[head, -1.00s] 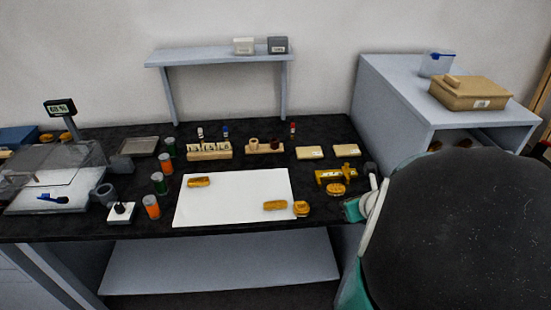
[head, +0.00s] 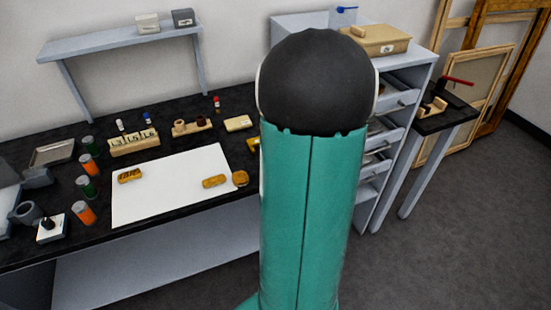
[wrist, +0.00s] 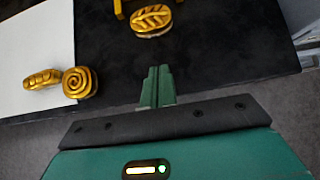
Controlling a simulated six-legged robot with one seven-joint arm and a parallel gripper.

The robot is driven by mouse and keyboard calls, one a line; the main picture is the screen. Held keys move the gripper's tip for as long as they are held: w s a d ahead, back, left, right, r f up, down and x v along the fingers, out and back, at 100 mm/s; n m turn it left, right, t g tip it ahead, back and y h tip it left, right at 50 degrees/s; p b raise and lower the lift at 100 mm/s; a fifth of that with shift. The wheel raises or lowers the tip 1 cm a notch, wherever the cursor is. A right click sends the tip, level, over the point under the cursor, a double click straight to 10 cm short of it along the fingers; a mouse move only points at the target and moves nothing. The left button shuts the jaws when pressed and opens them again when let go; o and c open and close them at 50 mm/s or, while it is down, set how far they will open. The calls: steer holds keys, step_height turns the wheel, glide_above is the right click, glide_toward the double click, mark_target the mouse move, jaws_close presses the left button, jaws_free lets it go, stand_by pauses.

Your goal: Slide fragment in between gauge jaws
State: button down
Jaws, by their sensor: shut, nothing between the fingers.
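In the wrist view my gripper (wrist: 157,74) is shut and empty, over the table's front edge. A gilt oval fragment with a leaf relief (wrist: 151,20) lies on the black table beyond the fingertips, apart from them. A yellow piece, probably the gauge (wrist: 118,8), is cut off by the top edge; its jaws cannot be made out. A spiral-relief fragment (wrist: 80,82) and a longer gilt fragment (wrist: 43,78) lie at left. In the head view my arm hides my gripper, the leaf fragment and most of the yellow gauge (head: 254,146). Another gilt fragment (head: 129,175) lies on the white sheet.
The white sheet (head: 165,205) covers the table's middle front. Jars, including an orange one (head: 84,213), stand left of it. Wooden blocks (head: 134,142) and a beige box (head: 238,123) stand behind. A drawer cabinet (head: 420,75) and side table (head: 446,118) are right.

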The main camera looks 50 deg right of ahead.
steer(key=w+d, duration=0.1)
steer(key=w, duration=0.1)
steer(key=w+d+f, duration=0.1)
steer(key=w, duration=0.1)
steer(key=shift+d+f, duration=0.2)
steer(key=shift+w+d+r, duration=0.1)
steer(key=shift+w, duration=0.2)
steer(key=shift+w+d, duration=0.45)
steer(key=shift+w, duration=0.3)
steer(key=shift+w+d, duration=0.45)
steer(key=shift+w, duration=0.25)
steer(key=shift+s, duration=0.15)
